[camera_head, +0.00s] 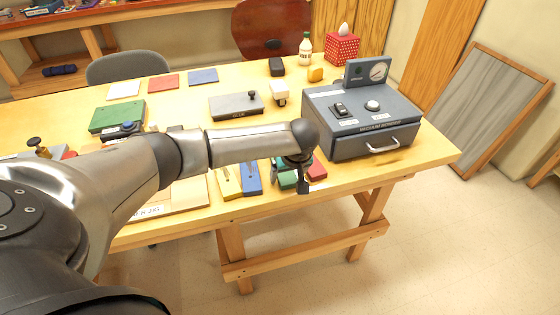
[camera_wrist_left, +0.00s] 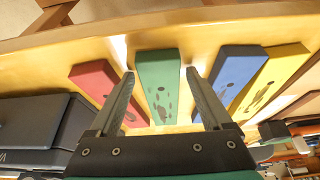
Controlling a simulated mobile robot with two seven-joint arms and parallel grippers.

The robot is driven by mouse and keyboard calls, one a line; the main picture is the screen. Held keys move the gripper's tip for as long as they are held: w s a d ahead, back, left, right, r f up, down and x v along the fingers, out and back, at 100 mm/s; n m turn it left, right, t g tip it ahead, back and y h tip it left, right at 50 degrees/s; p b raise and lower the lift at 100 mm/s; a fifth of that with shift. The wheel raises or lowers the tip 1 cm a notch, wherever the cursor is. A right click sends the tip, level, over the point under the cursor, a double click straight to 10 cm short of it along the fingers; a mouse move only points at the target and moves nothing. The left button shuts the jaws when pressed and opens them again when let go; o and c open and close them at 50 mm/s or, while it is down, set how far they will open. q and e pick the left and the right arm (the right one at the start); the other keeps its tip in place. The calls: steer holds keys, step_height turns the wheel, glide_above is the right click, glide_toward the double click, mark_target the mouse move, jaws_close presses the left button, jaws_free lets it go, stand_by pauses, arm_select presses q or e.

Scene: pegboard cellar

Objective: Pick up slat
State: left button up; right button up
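Several short slats lie side by side near the front edge of the wooden table. The green slat (camera_head: 286,181) is partly hidden by my left gripper (camera_head: 291,183). The red slat (camera_head: 317,168) lies to its right, and the blue slat (camera_head: 250,178) and yellow slat (camera_head: 229,184) to its left. In the left wrist view my left gripper (camera_wrist_left: 158,74) is open, with one finger on each side of the green slat (camera_wrist_left: 157,80). The fingers look empty; I cannot tell whether they are above it or at its height. My right gripper is not in view.
A dark grey vacuum device (camera_head: 362,120) stands right of the slats. A glue box (camera_head: 236,104), a green block (camera_head: 117,117) and coloured cards lie farther back. A jig board (camera_head: 185,194) lies left of the slats. Open floor lies in front of the table.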

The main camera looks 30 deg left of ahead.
arm_select(q)
steer(key=c, duration=1.2)
steer(key=shift+c, duration=0.2)
steer(key=shift+r, duration=0.15)
